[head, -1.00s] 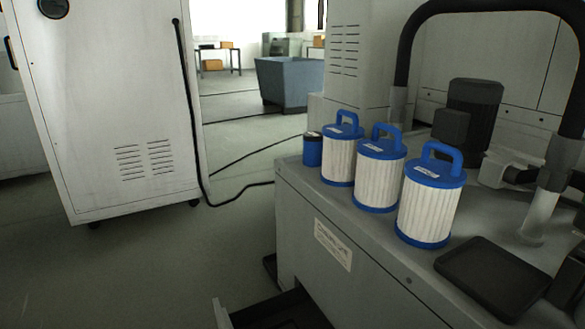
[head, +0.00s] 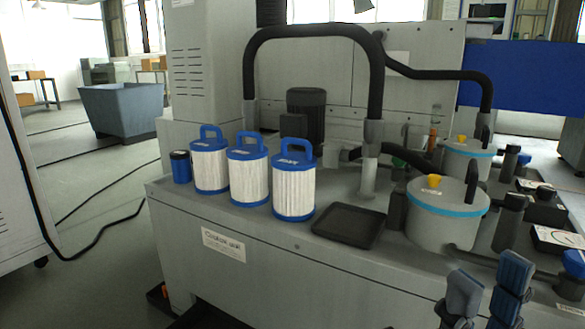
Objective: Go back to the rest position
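My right gripper (head: 487,285) shows at the bottom right of the head view, in front of the grey machine bench (head: 265,265). Its two blue-grey fingers stand apart with an empty gap between them, so it is open. The rest of its arm is below the picture edge. My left gripper is not in view.
Three white pleated filters with blue caps, the nearest one (head: 294,188) among them, stand on the bench beside a black tray (head: 349,225). A grey canister (head: 447,215) with a teal band is close behind my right gripper. Open floor (head: 95,255) lies left.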

